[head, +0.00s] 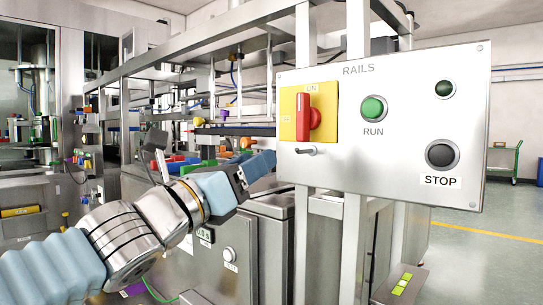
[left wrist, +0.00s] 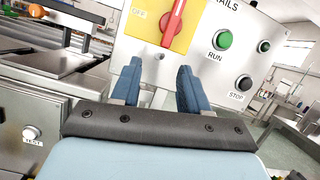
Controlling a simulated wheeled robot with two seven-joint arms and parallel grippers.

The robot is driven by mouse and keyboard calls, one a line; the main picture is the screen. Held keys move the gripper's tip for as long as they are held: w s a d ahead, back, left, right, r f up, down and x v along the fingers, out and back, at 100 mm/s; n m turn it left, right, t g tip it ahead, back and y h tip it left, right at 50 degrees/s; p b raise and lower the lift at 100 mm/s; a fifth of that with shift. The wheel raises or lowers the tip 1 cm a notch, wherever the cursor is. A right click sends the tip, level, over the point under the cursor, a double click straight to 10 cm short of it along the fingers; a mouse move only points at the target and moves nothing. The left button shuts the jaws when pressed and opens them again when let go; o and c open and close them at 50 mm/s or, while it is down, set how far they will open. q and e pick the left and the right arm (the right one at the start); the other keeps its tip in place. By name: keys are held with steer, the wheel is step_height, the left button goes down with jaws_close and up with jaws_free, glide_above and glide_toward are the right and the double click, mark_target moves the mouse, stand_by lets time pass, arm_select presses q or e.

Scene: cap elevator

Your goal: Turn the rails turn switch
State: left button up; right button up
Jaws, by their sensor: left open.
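The rails turn switch is a red knob (head: 304,118) on a yellow plate (head: 328,124) at the left of the white RAILS panel. Its long handle stands upright, toward the ON label at the top; the OFF label is at the plate's left. In the left wrist view the red knob (left wrist: 172,22) shows ahead, above the fingertips. My left gripper (head: 262,165) is below and left of the switch in the head view, apart from it. In the left wrist view my left gripper (left wrist: 158,70) is open with nothing between its fingers. My right gripper is out of view.
A small metal peg (head: 306,151) sticks out below the yellow plate. The panel also bears a green RUN button (head: 372,108), a dark green button (head: 445,89) and a black STOP button (head: 441,154). Metal frame posts (head: 354,245) and steel cabinets (head: 266,235) stand below.

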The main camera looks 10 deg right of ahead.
mark_target(300, 107)
arm_select(q)
step_height(300, 107, up, 4)
steer(key=s+a+m, duration=0.1)
steer(key=s+m, duration=0.1)
steer(key=shift+h, duration=0.3)
steer(key=p+x, duration=0.5)
steer(key=x, duration=0.7)
steer(key=shift+d+r, duration=0.1)
steer(key=shift+r, duration=0.05)
steer(key=shift+w+d+r+p, duration=0.1)
steer(key=shift+w+d+p, duration=0.2)
steer(key=shift+w+d, duration=0.05)
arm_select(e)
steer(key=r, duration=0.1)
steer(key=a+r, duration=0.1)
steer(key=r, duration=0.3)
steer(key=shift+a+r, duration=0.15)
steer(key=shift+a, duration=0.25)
arm_select(q)
jaws_close()
